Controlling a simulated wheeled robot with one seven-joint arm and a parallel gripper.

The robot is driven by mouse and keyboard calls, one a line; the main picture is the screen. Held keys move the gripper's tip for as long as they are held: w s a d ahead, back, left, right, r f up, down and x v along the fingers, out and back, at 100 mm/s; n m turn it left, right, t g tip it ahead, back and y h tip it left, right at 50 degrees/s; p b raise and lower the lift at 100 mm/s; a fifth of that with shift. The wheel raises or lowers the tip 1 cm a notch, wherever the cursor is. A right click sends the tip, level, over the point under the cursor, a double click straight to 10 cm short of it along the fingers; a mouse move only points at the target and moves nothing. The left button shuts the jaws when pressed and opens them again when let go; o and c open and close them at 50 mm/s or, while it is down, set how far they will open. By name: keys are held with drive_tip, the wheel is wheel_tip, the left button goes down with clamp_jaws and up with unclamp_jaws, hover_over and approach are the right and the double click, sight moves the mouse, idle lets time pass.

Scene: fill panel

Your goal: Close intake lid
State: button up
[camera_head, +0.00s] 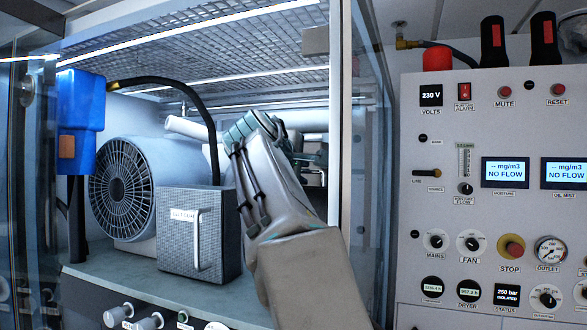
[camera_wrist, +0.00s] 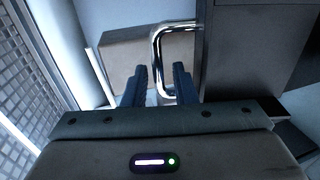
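A chrome bar handle (camera_wrist: 172,38) shows just beyond the fingertips, joined to a grey panel (camera_wrist: 238,50) on the right. I cannot tell whether the bar lies between the fingers or only behind them. In the head view, a grey box (camera_head: 178,252) carries a label and an upright handle (camera_head: 198,240). No part is clearly marked as the intake lid, and the arm hides what lies behind it.
A round fan-faced motor (camera_head: 123,188) sits left of the box, with a blue unit (camera_head: 80,105) and a black hose (camera_head: 170,85) above. Mesh (camera_head: 200,50) covers the ceiling. The cabinet's right frame (camera_head: 360,130) stands close to my arm. A control panel (camera_head: 500,220) is further right.

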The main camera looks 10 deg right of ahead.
drive_tip(key=shift+d, duration=0.2)
drive_tip(key=shift+c, duration=0.4)
drive_tip(key=shift+s, duration=0.1)
clamp_jaws()
